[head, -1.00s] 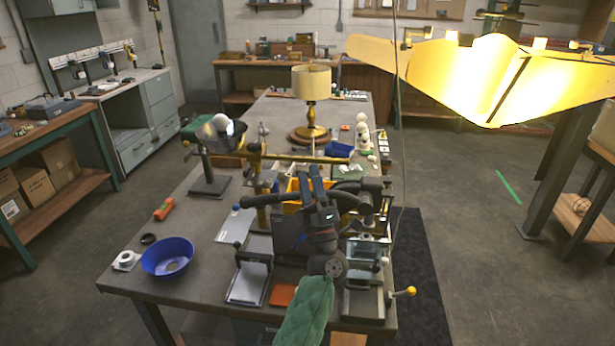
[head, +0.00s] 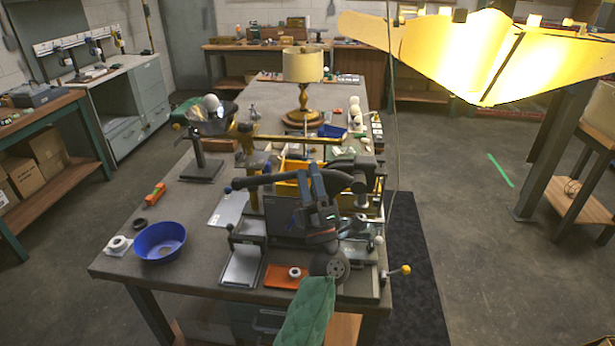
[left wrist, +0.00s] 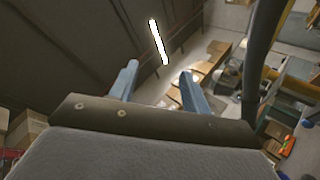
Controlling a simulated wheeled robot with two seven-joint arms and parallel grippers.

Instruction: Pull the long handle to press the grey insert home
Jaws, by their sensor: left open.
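The long handle (head: 265,181) is a dark bar with a blue ball at its left end. It runs sideways above the bench fixture in the head view. My left gripper (head: 311,178) is in front of the handle's middle and hides part of it. In the left wrist view my left gripper (left wrist: 158,72) has its blue fingers apart with nothing between them. A dark curved bar (left wrist: 265,45) passes to the right of the fingers there. I cannot make out the grey insert; my arm covers part of the fixture. My right gripper is not in view.
On the bench (head: 190,260), a blue bowl (head: 160,242) stands at the left. An orange plate (head: 280,276) with a white ring lies near the front edge. A yellow ball knob (head: 406,269) sticks out at the right. A brass table lamp (head: 303,95) stands at the back.

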